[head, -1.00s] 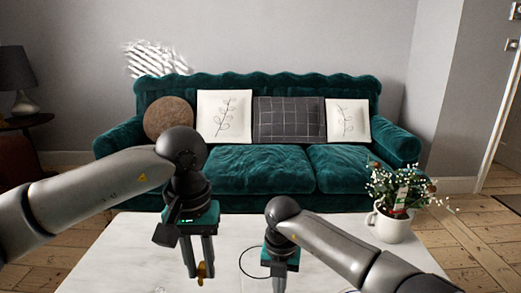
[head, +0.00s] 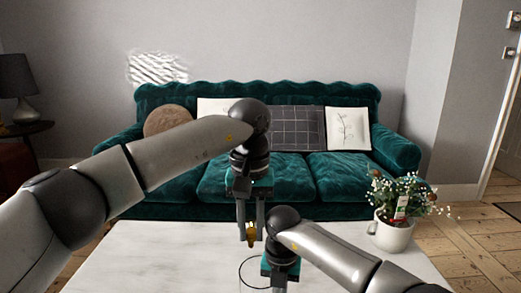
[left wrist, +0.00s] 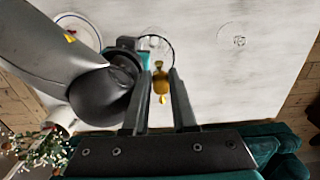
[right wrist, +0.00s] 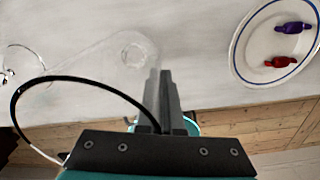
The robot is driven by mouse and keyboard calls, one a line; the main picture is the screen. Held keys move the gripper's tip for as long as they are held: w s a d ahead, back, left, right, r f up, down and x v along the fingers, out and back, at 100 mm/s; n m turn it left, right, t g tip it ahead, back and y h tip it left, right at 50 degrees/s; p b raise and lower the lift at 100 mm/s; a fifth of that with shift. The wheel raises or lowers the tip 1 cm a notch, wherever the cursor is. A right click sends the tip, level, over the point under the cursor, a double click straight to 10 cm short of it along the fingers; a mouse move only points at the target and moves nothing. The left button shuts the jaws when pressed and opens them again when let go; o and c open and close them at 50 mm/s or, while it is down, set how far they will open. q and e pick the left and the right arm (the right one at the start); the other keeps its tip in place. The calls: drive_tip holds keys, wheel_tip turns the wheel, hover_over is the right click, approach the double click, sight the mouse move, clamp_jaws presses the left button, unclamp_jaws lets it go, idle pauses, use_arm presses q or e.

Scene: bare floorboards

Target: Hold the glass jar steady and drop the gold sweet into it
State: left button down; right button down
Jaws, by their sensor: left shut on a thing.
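My left gripper (head: 250,240) is shut on the gold sweet (head: 251,233), which hangs upright between its fingertips above the table. The sweet also shows in the left wrist view (left wrist: 161,86). The glass jar is nearly clear; its dark round rim (head: 241,270) shows below the sweet, left of my right gripper (head: 279,282). In the left wrist view the sweet overlaps the near side of the rim. In the right wrist view the rim (right wrist: 75,80) runs to my right gripper's fingers (right wrist: 165,80), which look closed on it. The jar's lower part is hard to see.
A white, blue-rimmed plate (right wrist: 262,43) holds a purple sweet (right wrist: 293,28) and a red sweet (right wrist: 282,62). Another clear glass item (left wrist: 238,41) stands on the pale table (head: 140,262). A potted plant (head: 393,235) is at the right; a green sofa (head: 325,170) stands behind.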

use_arm(q)
drive_tip(key=shift+f, duration=2.05)
drive_tip(key=c, duration=0.6)
unclamp_jaws()
drive_tip(key=shift+d, duration=0.1)
drive_tip(key=shift+d+r, duration=0.15)
wheel_tip(320, 180, up, 11)
drive_tip(key=shift+r, duration=0.1)
drive_tip(key=shift+a+r, duration=0.3)
drive_tip(key=shift+r, duration=0.05)
